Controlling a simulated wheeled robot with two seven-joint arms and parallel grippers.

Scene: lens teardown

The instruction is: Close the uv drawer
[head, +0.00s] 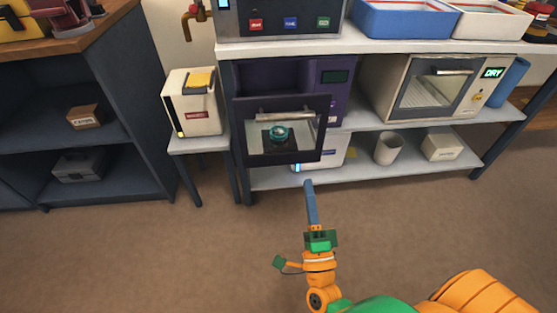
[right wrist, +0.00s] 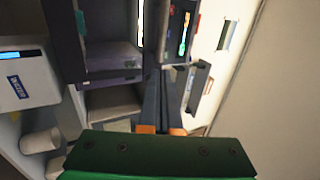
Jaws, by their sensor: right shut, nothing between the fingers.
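The purple uv unit (head: 255,78) sits on the middle shelf. Its drawer (head: 241,140) is pulled out toward me, with a grey handle (head: 285,115) on the dark front. A teal round lens piece (head: 279,132) on a dark base shows through the drawer window. My right gripper (head: 309,184) is shut and empty, just below and in front of the drawer's lower edge; contact cannot be told. In the right wrist view the shut fingers (right wrist: 161,85) point toward the unit, with dark drawer parts beside their tips. My left gripper is out of view.
A white box (head: 330,152) and a cup (head: 389,148) are on the lower shelf. A DRY oven (head: 430,88) stands right of the unit. A cream machine (head: 195,105) is on a small stand at left. The floor in front is clear.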

